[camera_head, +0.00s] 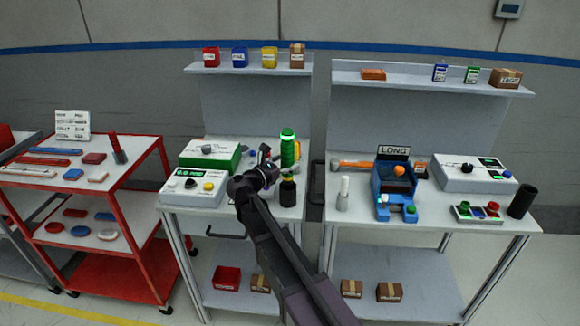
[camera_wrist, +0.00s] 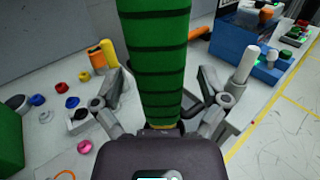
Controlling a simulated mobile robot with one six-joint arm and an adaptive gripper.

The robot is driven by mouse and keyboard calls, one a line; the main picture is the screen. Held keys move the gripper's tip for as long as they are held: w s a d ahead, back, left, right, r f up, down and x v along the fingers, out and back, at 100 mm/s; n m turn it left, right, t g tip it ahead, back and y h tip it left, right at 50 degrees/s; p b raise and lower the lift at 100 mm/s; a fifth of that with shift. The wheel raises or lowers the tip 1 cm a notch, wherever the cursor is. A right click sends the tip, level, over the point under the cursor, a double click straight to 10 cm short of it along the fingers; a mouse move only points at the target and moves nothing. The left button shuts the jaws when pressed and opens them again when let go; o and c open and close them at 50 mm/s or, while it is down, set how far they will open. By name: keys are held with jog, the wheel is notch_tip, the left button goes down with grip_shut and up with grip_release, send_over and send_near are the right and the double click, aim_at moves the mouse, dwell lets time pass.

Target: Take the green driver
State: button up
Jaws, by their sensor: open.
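The green driver (camera_head: 288,150) stands upright on the left workbench in the head view, its lower end in a dark holder (camera_head: 287,189). In the wrist view the green driver (camera_wrist: 155,60) fills the top middle as a green cylinder with dark bands. My gripper (camera_head: 262,172) is beside the driver's lower part in the head view. In the wrist view my gripper (camera_wrist: 158,95) is open, with one finger on each side of the driver. I cannot tell whether the fingers touch it. The driver's lower end is hidden behind the gripper body in the wrist view.
Small coloured knobs (camera_wrist: 72,102) and a yellow-orange cylinder (camera_wrist: 108,52) lie close by. The right workbench holds a blue device (camera_head: 395,190) and a white cylinder (camera_head: 343,193).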

jog(key=shift+w+d, duration=0.1)
dwell(0.5)
grip_shut()
